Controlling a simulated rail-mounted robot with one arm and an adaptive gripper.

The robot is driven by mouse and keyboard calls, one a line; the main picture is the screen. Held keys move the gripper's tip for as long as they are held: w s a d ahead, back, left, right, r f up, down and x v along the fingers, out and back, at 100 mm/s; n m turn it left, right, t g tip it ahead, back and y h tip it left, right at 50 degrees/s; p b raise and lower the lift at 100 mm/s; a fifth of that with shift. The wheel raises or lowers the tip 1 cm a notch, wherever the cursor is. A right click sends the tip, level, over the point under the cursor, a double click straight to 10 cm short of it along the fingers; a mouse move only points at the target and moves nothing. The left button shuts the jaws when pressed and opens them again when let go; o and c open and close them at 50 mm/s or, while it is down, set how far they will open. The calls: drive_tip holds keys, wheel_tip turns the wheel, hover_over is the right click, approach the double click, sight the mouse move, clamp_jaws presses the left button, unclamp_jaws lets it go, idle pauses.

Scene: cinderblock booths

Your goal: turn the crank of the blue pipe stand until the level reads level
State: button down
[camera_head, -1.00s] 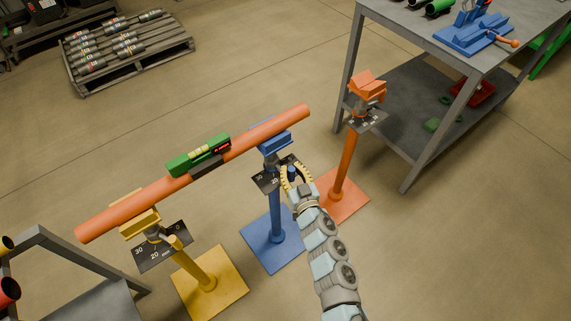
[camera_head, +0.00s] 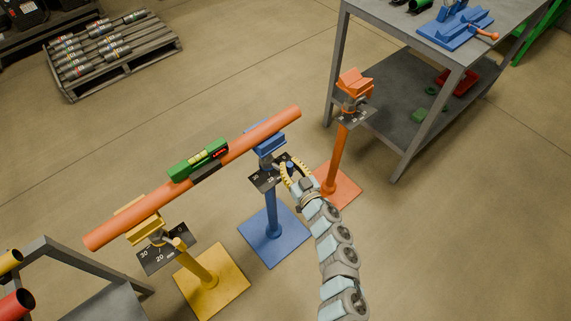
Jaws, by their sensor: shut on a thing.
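The blue pipe stand (camera_head: 271,205) stands upright on its square base, with a dark scale plate under its blue head. An orange pipe (camera_head: 250,138) rests across the blue stand and the yellow stand (camera_head: 205,270), its right end higher in the picture. A green level (camera_head: 190,163) with a yellow vial and a small red display sits on the pipe. The reading is too small to make out. My gripper (camera_head: 288,171), with yellow fingers, is shut on the crank of the blue stand at its right side. The fingers mostly hide the crank.
An orange stand (camera_head: 338,155) without a pipe stands right of my gripper, near a grey table (camera_head: 395,85) carrying a blue fixture (camera_head: 455,28). A grey rack (camera_head: 75,262) is at lower left. A pallet of cylinders (camera_head: 110,60) lies at the back left. Open floor lies between.

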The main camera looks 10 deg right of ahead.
drive_tip(key=shift+w+d+r, duration=0.15)
drive_tip(key=shift+d+r, duration=0.1)
drive_tip(key=shift+d, duration=0.1)
drive_tip(key=shift+w+d+p, duration=0.15)
drive_tip(key=shift+w+p, duration=0.05)
drive_tip(key=shift+p, duration=0.1)
drive_tip(key=c, duration=1.3)
unclamp_jaws()
drive_tip(key=shift+d, duration=0.1)
drive_tip(key=o, duration=0.4)
drive_tip(key=shift+d+f, duration=0.1)
drive_tip(key=shift+d, duration=0.2)
drive_tip(key=shift+a, duration=0.25)
drive_tip(key=shift+s, duration=0.15)
